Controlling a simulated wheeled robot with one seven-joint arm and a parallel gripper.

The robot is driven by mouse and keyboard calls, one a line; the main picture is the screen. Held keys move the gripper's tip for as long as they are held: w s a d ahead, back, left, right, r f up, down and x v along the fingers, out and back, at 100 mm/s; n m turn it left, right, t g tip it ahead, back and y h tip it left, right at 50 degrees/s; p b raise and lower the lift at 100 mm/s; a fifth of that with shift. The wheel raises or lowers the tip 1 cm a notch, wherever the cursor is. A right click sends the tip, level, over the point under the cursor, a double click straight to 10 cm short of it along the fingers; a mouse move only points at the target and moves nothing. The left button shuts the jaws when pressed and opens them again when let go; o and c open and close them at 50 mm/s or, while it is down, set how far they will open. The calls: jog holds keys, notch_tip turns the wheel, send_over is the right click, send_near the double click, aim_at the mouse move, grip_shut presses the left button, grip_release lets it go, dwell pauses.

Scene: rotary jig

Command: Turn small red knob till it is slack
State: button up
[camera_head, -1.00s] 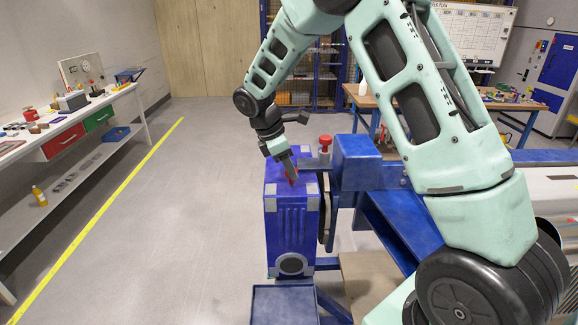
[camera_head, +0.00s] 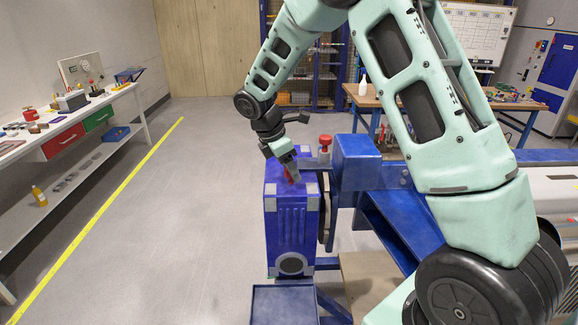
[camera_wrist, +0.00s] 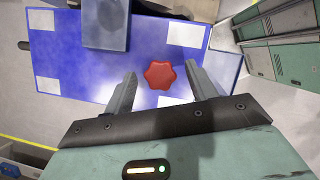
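The small red knob (camera_wrist: 160,75) is a lobed, star-shaped knob on the blue box (camera_wrist: 60,65). In the wrist view my gripper (camera_wrist: 160,84) is open, with one finger on each side of the knob and gaps between fingers and knob. In the head view my gripper (camera_head: 292,170) points down at the top of the blue box (camera_head: 291,230), and the knob (camera_head: 288,173) is partly hidden by it. The box has grey corner patches and is held at a round plate on its right side.
A larger red knob (camera_head: 325,141) stands on the blue jig frame (camera_head: 357,160) just right of my gripper. A blue tray (camera_head: 284,304) sits below the box. A workbench (camera_head: 70,130) lines the left wall. The floor (camera_head: 190,200) left of the box is clear.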

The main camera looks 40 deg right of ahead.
jog(key=shift+r, duration=0.1)
jog(key=b+v, duration=0.4)
jog(key=v, duration=1.3)
jog(key=shift+a, duration=0.2)
jog(key=shift+w, duration=0.1)
